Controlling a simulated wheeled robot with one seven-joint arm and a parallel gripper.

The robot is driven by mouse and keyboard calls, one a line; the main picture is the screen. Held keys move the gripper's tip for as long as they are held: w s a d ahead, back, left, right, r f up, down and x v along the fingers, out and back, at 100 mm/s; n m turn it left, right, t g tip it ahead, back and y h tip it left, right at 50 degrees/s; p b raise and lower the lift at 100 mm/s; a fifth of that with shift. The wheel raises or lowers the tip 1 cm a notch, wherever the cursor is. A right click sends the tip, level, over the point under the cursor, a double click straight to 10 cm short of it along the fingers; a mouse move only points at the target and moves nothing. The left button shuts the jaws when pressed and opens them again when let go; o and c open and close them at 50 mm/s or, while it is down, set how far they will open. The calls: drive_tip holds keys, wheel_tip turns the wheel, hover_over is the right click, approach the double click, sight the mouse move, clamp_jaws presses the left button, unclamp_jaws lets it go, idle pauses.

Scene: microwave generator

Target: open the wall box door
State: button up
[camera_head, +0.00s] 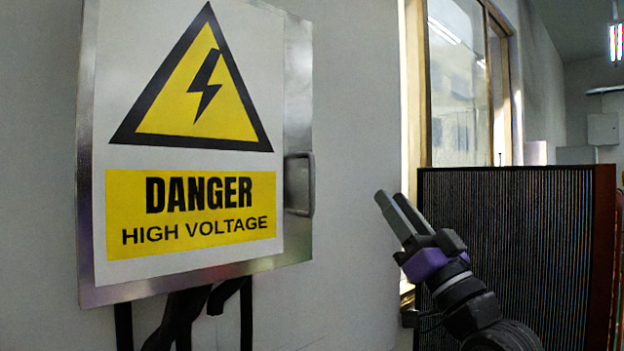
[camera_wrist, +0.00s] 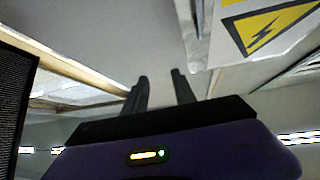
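The metal wall box door (camera_head: 297,95) fills the left of the head view and looks shut. It bears a yellow and white "DANGER HIGH VOLTAGE" sign (camera_head: 190,205). Its handle (camera_head: 300,184) is a grey metal loop on the right edge. My gripper (camera_head: 388,200) is to the right of the handle, apart from it in the picture, fingers pointing up and left. In the wrist view my gripper (camera_wrist: 160,77) shows its two fingers apart with nothing between them. Part of the door sign (camera_wrist: 265,32) shows at the wrist view's upper right.
Dark cables (camera_head: 185,315) run down below the box. A window with a wooden frame (camera_head: 412,90) is in the wall behind my gripper. A dark ribbed panel (camera_head: 560,240) stands at the right, behind my arm. Bare wall (camera_head: 355,130) lies between handle and window.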

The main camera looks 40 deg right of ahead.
wheel_tip(320, 180, up, 9)
drive_tip(key=a+n+y, duration=0.1)
drive_tip(key=n+y, duration=0.4)
drive_tip(key=y, duration=0.1)
drive_tip(key=n+g+y+p, duration=0.2)
drive_tip(key=g+y, duration=0.1)
drive_tip(key=g, duration=0.5)
hover_over(312, 212)
drive_tip(key=f, duration=0.3)
drive_tip(key=shift+w+d+f, duration=0.2)
drive_tip(key=shift+w+f, duration=0.05)
drive_tip(key=shift+f, duration=0.1)
clamp_jaws()
